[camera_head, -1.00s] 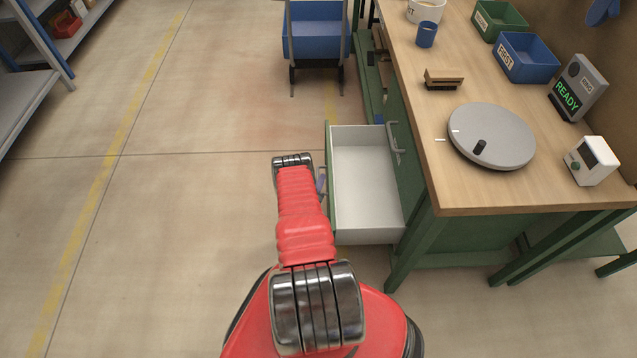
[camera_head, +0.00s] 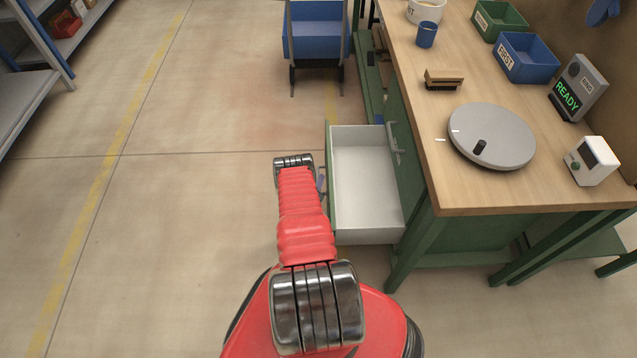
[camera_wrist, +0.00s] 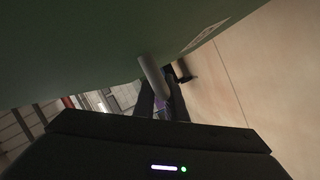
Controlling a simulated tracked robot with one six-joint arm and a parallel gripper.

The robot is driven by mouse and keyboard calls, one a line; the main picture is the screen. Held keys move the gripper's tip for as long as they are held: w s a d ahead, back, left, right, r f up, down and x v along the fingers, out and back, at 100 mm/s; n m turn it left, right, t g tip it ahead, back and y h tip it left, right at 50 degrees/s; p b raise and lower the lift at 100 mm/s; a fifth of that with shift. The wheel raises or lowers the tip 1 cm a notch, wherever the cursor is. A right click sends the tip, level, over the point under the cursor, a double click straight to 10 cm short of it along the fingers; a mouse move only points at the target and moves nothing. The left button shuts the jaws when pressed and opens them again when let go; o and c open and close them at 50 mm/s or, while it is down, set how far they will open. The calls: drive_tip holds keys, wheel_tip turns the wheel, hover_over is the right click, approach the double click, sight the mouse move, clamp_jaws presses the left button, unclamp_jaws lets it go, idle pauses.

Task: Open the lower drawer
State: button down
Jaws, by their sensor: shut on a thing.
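The lower drawer (camera_head: 365,195) of the green workbench stands pulled out, with a pale, empty inside. Its green front (camera_head: 331,200) faces left, towards my arm. Another drawer handle (camera_head: 396,138) shows on the bench above it. In the wrist view the green drawer front (camera_wrist: 90,50) fills the upper left, and a pale grey handle bar (camera_wrist: 151,75) runs down to my gripper (camera_wrist: 163,105). My gripper is shut on that handle. In the head view my red arm hides most of the gripper beside the drawer front.
The wooden bench top (camera_head: 455,190) carries a grey turntable (camera_head: 492,136), a brush (camera_head: 444,79), bins and small devices. A blue cart (camera_head: 317,35) stands behind the drawer. A shelf (camera_head: 30,90) is at far left. The floor left of my arm is clear.

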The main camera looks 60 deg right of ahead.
idle(0.3)
drive_tip(key=w, duration=0.1)
drive_tip(key=w+a, duration=0.1)
drive_tip(key=w, duration=0.1)
drive_tip(key=w+a, duration=0.1)
drive_tip(key=shift+w+a, duration=0.2)
drive_tip(key=shift+w, duration=0.15)
drive_tip(key=c, duration=1.8)
unclamp_jaws()
drive_tip(key=v, duration=1.3)
drive_tip(key=shift+a, duration=0.35)
